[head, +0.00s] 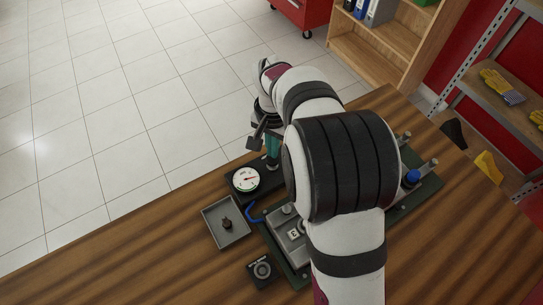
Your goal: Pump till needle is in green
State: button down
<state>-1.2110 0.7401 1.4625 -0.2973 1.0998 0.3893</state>
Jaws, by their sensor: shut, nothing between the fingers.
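A round pressure gauge (246,179) with a white face lies on the dark base left of my arm. A red needle shows on its face and points to the right. A green band seems to run along the lower edge of the face, but it is too small to tell whether the needle lies in it. A teal upright part (272,147), perhaps the pump, stands just behind the gauge and is partly hidden by my arm. My gripper (257,139) is shut and empty, beside the top of the teal part. Whether they touch is unclear.
A grey tray (208,216) with a small dark knob inside stands in front of the gauge. A blue hose (252,214) lies beside it. A small black dial unit (262,269) is at the front. My arm hides much of the green trainer board (425,190). The table's left front is clear.

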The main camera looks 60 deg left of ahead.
jog(key=shift+f, duration=0.1)
jog(key=shift+f, duration=1.5)
jog(key=shift+r, duration=1.6)
jog(key=shift+f, duration=1.55)
jog(key=shift+r, duration=1.55)
jog(key=shift+r, duration=2.5)
